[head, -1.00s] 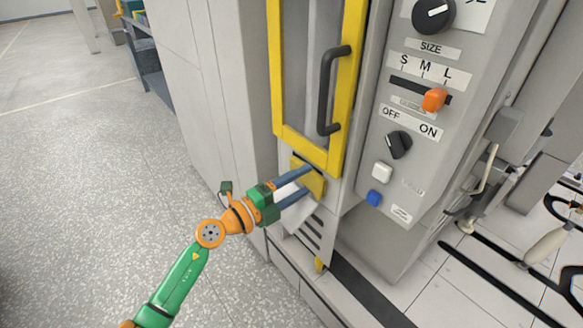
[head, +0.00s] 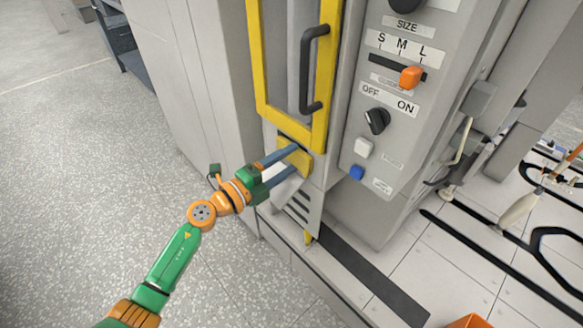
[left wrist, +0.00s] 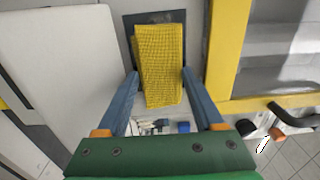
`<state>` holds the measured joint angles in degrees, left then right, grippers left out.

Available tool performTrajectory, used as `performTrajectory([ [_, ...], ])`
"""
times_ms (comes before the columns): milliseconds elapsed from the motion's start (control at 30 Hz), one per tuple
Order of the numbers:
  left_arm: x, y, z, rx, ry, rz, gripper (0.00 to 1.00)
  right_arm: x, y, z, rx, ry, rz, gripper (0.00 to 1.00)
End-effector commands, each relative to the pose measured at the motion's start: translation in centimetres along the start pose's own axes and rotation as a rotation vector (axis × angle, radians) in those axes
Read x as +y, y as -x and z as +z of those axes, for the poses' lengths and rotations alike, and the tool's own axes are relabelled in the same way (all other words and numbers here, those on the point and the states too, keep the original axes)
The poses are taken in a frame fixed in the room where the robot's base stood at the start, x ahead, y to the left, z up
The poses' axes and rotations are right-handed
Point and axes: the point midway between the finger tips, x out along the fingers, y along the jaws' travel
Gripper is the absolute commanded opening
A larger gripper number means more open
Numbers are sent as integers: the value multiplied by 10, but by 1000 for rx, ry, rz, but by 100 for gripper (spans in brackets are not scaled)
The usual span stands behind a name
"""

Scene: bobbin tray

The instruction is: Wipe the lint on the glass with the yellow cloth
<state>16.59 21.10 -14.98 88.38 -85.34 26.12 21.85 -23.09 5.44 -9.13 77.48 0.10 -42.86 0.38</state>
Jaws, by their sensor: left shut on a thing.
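The yellow cloth (head: 303,160) is at the front of the grey machine, just below the yellow-framed door. In the left wrist view the woven cloth (left wrist: 160,60) lies between the blue fingers, in front of a dark plate (left wrist: 131,24). My left gripper (head: 296,160) is shut on the cloth. The glass (head: 282,60) is the pane inside the yellow door frame (head: 295,130), above the gripper; part of it shows at the right of the left wrist view (left wrist: 275,45). I cannot make out lint on it. My right gripper is out of view.
A black door handle (head: 310,70) sticks out in front of the glass. A control panel with an orange slider (head: 411,77), a black knob (head: 377,120) and white and blue buttons stands right of the door. Speckled floor at left is clear.

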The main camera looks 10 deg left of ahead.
Motion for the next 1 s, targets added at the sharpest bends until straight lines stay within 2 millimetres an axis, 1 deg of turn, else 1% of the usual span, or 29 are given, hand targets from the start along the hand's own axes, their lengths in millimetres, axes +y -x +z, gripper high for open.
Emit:
performTrajectory([
  [133, 1, 0, 9, -5, -4, -1, 24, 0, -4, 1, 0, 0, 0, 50],
  [300, 2, 2, 28, -6, -4, -2, 24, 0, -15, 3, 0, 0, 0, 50],
  [433, 0, 2, 36, -4, -2, -2, 24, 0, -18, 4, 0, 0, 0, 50],
  [667, 2, 2, 61, -4, -3, -1, 24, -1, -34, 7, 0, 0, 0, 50],
  [767, 0, 3, 65, -3, -2, -1, 24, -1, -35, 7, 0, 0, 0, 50],
  [1000, -2, 3, 65, -3, -1, -1, 24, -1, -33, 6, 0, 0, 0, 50],
])
